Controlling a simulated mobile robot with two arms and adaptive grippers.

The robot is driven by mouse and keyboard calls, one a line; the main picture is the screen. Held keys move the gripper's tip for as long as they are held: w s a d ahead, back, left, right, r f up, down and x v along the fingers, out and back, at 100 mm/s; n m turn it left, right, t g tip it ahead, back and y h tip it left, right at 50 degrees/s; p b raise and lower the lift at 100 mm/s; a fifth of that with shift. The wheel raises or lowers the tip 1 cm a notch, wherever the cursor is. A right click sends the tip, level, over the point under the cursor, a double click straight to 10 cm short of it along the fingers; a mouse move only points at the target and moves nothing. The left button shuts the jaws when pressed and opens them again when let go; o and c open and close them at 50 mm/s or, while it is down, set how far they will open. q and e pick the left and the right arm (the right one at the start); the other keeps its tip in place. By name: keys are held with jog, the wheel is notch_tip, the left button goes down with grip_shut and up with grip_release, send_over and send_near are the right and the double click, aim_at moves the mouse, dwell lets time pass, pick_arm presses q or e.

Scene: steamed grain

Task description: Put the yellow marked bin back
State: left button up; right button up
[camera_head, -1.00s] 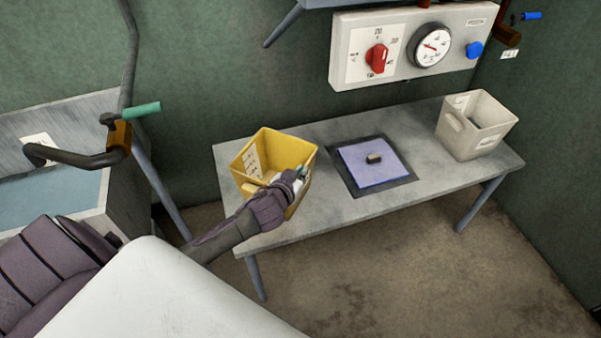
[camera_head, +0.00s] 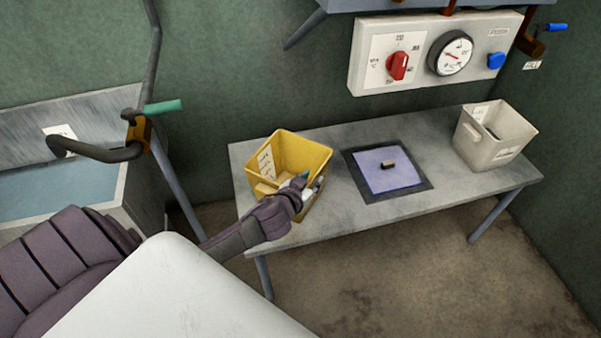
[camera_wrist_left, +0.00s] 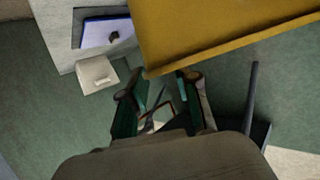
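The yellow bin (camera_head: 300,150) stands upright on the left end of the grey table (camera_head: 345,215), with a white label on an inner wall. My left gripper (camera_head: 311,184) is at the bin's near side and hides part of it. In the left wrist view, the gripper's two fingers (camera_wrist_left: 158,88) are spread apart with no object visibly clamped between them. The yellow bin (camera_wrist_left: 215,25) fills the upper right there, just beyond the fingertips. I cannot tell whether a finger touches it. My right gripper is not in view.
A blue-violet pad (camera_head: 375,178) with a small dark block (camera_head: 388,164) lies mid-table. A pale bin (camera_head: 490,150) stands at the table's right end. A control box (camera_head: 420,75) with a red knob and gauge hangs above. A sink-like basin (camera_head: 60,195) is at left.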

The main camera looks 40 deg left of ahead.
pick_arm(q)
jog(key=v, duration=0.9)
jog(key=s+d+f+m+g+h, duration=0.1)
jog(key=d+f, duration=0.2)
jog(key=f, duration=0.4)
jog(key=d+f+m+g+h, duration=0.1)
jog(key=d+f, duration=0.2)
jog(key=f, duration=0.4)
jog(key=s+f+g, duration=0.2)
jog(key=s+f, duration=0.2)
jog(key=f, duration=0.3)
jog(key=s+f+g, duration=0.1)
jog(key=s+f, duration=0.3)
jog(key=f, duration=0.3)
jog(key=s+f+g, duration=0.3)
jog(key=s+f, duration=0.6)
jog(key=s, duration=0.5)
jog(key=s+f+g, duration=0.4)
jog(key=s+f, duration=0.5)
jog(key=s, duration=0.5)
jog(key=shift+m, duration=0.4)
jog(key=shift+s+d, duration=0.1)
